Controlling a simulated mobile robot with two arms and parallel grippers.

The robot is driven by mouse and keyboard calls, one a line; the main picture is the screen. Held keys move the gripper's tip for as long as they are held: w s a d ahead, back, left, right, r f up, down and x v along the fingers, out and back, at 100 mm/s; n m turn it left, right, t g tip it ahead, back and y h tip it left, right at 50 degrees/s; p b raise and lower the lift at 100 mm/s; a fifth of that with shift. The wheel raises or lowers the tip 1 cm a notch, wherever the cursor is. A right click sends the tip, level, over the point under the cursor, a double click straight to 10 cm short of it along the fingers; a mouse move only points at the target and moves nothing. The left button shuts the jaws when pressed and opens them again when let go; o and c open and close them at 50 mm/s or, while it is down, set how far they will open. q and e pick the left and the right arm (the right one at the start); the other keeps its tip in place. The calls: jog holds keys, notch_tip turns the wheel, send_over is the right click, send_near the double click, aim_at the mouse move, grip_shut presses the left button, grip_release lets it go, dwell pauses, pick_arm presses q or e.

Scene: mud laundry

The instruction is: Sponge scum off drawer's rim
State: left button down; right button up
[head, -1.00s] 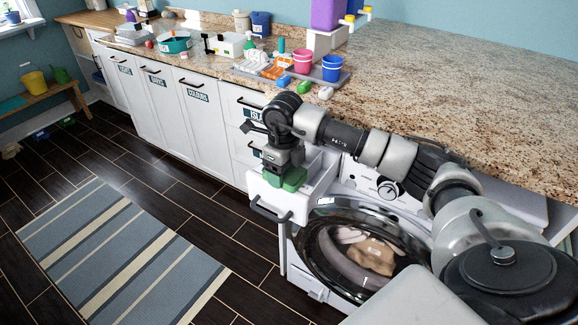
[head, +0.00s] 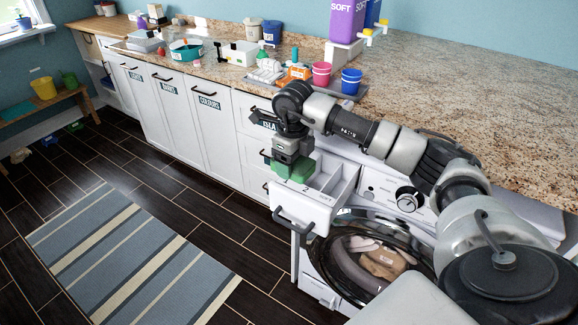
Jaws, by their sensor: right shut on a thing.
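The detergent drawer (head: 312,212) of the washing machine is pulled out, with its handle at the front and open compartments behind. My right gripper (head: 290,158) points down over the drawer's left side and is shut on a green sponge (head: 292,168). The sponge is at the drawer's left rim; I cannot tell whether it touches the rim. No scum can be made out at this size. My left gripper is not in view.
The washing machine door (head: 368,255) below shows laundry inside. The granite counter (head: 460,100) holds a tray (head: 345,92) with pink (head: 321,74) and blue cups (head: 351,81). A striped rug (head: 130,255) lies on the dark floor.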

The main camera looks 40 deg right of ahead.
notch_tip(320, 180, up, 2)
jog(key=shift+w+r+p, duration=0.1)
jog(key=shift+r+p, duration=0.15)
jog(key=shift+p, duration=0.4)
jog(key=shift+r, duration=0.25)
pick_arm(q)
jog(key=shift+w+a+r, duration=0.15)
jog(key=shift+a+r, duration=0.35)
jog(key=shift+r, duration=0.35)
pick_arm(e)
jog(key=shift+f, duration=0.1)
